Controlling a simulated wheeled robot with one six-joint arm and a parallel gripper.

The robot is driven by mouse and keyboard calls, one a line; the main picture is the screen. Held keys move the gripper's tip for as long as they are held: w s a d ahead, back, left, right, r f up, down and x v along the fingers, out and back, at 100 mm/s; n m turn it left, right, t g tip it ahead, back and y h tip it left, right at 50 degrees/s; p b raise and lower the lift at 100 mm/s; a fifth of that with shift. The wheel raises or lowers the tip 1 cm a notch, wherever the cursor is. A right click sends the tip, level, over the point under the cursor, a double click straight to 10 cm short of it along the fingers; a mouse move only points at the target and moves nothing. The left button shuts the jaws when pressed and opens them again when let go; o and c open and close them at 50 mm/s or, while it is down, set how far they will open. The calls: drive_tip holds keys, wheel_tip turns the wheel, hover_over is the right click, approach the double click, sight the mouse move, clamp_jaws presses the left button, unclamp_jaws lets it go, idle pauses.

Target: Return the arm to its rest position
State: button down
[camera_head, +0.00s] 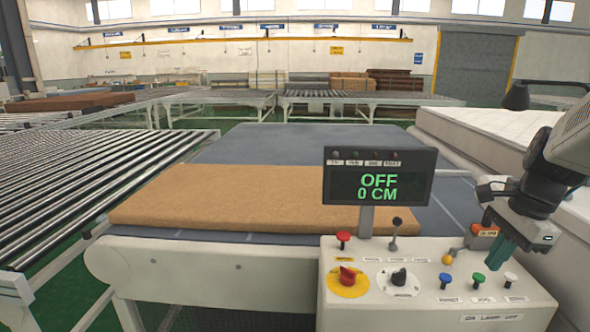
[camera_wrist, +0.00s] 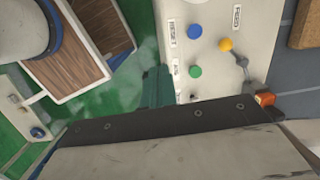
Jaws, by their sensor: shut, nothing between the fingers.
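My arm reaches in from the right edge in the head view. My gripper (camera_head: 501,252) points down, with its teal fingers shut and empty. It hangs over the right part of the white control panel (camera_head: 330,300), near the green button (camera_head: 478,280) and white button (camera_head: 510,280). The wrist view also shows the shut fingers (camera_wrist: 157,85) beside the panel's edge, with the green button (camera_wrist: 195,71) and blue button (camera_wrist: 195,31) close by. I cannot tell the exact height of the fingertips above the panel.
A display (camera_head: 380,178) reads OFF and 0 CM. Behind it, a brown mattress slab (camera_head: 225,197) lies on the grey conveyor belt (camera_head: 290,145). Roller tables (camera_head: 90,170) stand at left. A white mattress stack (camera_head: 490,128) is at right, behind my arm.

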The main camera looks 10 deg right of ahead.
drive_tip(key=s+a+r+n+h, duration=0.1)
drive_tip(key=s+a+n, duration=0.3)
drive_tip(key=a+n, duration=0.6)
drive_tip(key=s+a+r+n, duration=0.1)
drive_tip(key=s+a+n, duration=0.4)
drive_tip(key=a+n, duration=0.5)
drive_tip(key=shift+a+r+h, duration=0.25)
drive_tip(key=shift+a+h, duration=0.05)
drive_tip(key=shift+h, duration=0.1)
drive_tip(key=shift+s, duration=0.1)
idle(0.4)
